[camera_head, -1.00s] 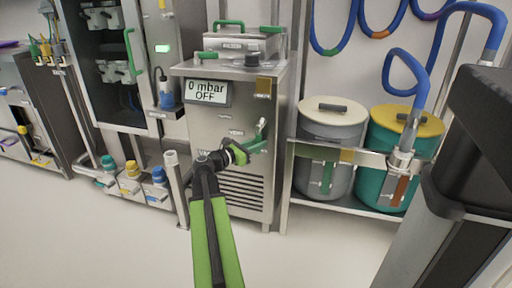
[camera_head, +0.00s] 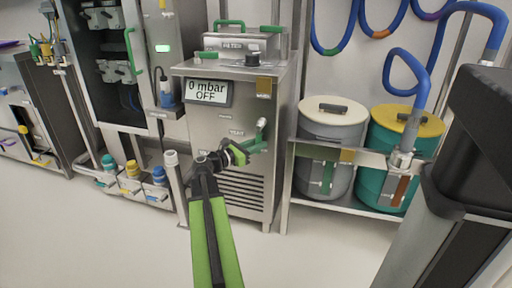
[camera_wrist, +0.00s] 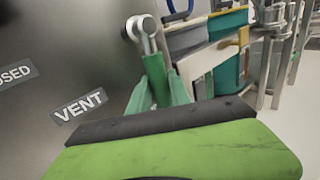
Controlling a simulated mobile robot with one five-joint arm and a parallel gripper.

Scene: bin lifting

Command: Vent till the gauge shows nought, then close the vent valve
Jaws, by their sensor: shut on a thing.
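The steel pump cabinet (camera_head: 215,122) stands in the middle of the head view. Its gauge display (camera_head: 208,92) reads "0 mbar OFF". The vent valve has a silver pivot (camera_head: 262,124) and a green lever on the cabinet front, by a VENT label (camera_head: 237,132). My gripper (camera_head: 250,148) is shut on the lever. In the wrist view the green lever (camera_wrist: 157,78) runs down from its silver pivot (camera_wrist: 145,30) between my gripper's fingers (camera_wrist: 158,95). The VENT label (camera_wrist: 79,106) and a partly cut-off label ending "OSED" (camera_wrist: 14,75) lie to its left. The lever's lower end is hidden.
A shelf to the right holds a grey drum (camera_head: 330,125) and a teal drum with a yellow lid (camera_head: 405,128). An upright pipe (camera_head: 175,185) stands left of the cabinet. Small bottles (camera_head: 133,170) sit at lower left. Floor in front is clear.

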